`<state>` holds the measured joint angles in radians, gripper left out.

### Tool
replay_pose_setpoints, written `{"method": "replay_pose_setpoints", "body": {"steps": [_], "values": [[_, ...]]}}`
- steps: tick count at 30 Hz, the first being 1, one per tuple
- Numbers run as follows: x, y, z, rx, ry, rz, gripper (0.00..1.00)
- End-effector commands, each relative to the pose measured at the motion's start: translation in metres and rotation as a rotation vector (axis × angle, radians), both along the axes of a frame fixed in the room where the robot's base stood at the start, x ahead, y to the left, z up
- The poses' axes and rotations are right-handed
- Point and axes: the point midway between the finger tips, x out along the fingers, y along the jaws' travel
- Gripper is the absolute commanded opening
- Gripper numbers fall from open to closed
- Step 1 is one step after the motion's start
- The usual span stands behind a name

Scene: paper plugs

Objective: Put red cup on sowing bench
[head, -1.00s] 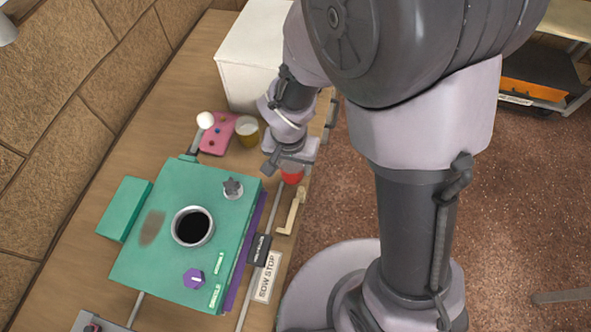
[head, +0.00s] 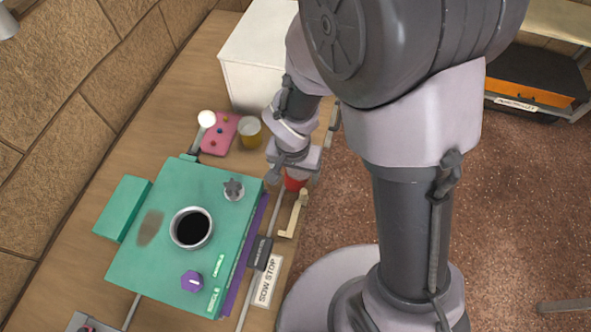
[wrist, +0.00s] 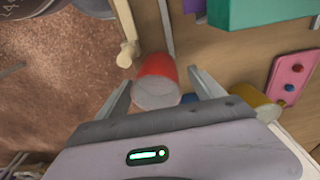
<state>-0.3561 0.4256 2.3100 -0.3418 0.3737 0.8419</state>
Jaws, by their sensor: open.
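The red cup (head: 296,183) stands at the front edge of the wooden bench (head: 172,110), partly hidden under my gripper (head: 292,172) in the head view. In the wrist view the red cup (wrist: 157,78) lies between the two spread fingers of my gripper (wrist: 163,92), with gaps at both sides. The gripper is open and holds nothing. A label reading SOW STOP (head: 267,281) is on the bench's front edge; I take this bench as the sowing bench.
A green machine (head: 140,262) with a dark round opening fills the bench's near part. A yellowish cup (head: 249,137) and a pink panel (head: 218,134) stand behind the gripper, before a white box (head: 250,75). A pale handle (head: 294,217) sticks out near the red cup.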

Motion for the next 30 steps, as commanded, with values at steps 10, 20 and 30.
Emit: {"method": "replay_pose_setpoints", "body": {"steps": [10,20,30], "values": [[-0.009,0.004,0.093,0.001,-0.003,0.0,0.78],[-0.017,-0.011,0.159,0.037,-0.05,-0.021,0.78],[-0.098,-0.066,0.291,0.206,-0.345,-0.032,0.78]]}}
